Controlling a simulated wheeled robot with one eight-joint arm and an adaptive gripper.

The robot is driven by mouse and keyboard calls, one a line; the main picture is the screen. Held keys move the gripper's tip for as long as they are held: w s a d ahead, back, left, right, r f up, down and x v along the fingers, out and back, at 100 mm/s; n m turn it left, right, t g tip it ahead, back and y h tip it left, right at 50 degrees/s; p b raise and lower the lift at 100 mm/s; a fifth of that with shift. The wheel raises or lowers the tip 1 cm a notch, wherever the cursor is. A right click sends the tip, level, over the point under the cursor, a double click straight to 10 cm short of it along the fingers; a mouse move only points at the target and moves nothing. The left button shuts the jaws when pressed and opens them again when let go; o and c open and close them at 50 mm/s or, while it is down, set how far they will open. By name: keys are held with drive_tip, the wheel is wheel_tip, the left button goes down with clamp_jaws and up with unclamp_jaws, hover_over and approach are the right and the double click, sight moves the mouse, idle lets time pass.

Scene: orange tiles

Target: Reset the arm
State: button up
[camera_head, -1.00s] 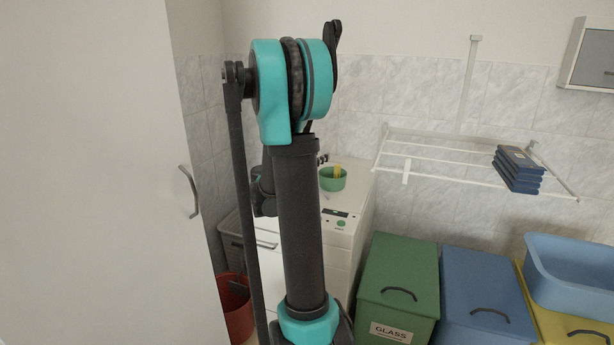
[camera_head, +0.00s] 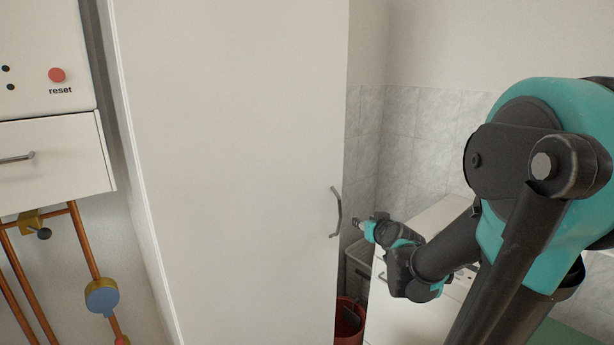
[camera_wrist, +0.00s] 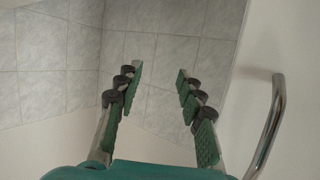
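My gripper (camera_wrist: 160,78) shows in the wrist view with its two green-padded fingers apart and nothing between them. In the head view my gripper (camera_head: 357,221) is small, at the far end of my arm, just right of the tall white cabinet's handle (camera_head: 337,212). That handle also shows in the wrist view (camera_wrist: 271,125), to the right of the fingers and apart from them. My arm fills the right side of the head view, with its teal and black links bent.
A tall white cabinet (camera_head: 230,150) fills the middle. A red bin (camera_head: 349,318) stands on the floor beside it. Left are a drawer (camera_head: 60,160), a red button marked reset (camera_head: 57,75) and copper pipes (camera_head: 90,255). A white appliance (camera_head: 400,320) is partly hidden behind my arm.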

drive_tip(key=s+f+g+h, duration=0.1)
drive_tip(key=s+f+g, duration=0.4)
drive_tip(key=s+f, duration=0.3)
drive_tip(key=s+d+f+m+g+h, duration=0.1)
drive_tip(key=s+f+g, duration=0.4)
drive_tip(key=s+f, duration=0.4)
drive_tip(key=s, duration=0.6)
drive_tip(key=shift+s, duration=0.15)
drive_tip(key=shift+c, duration=0.5)
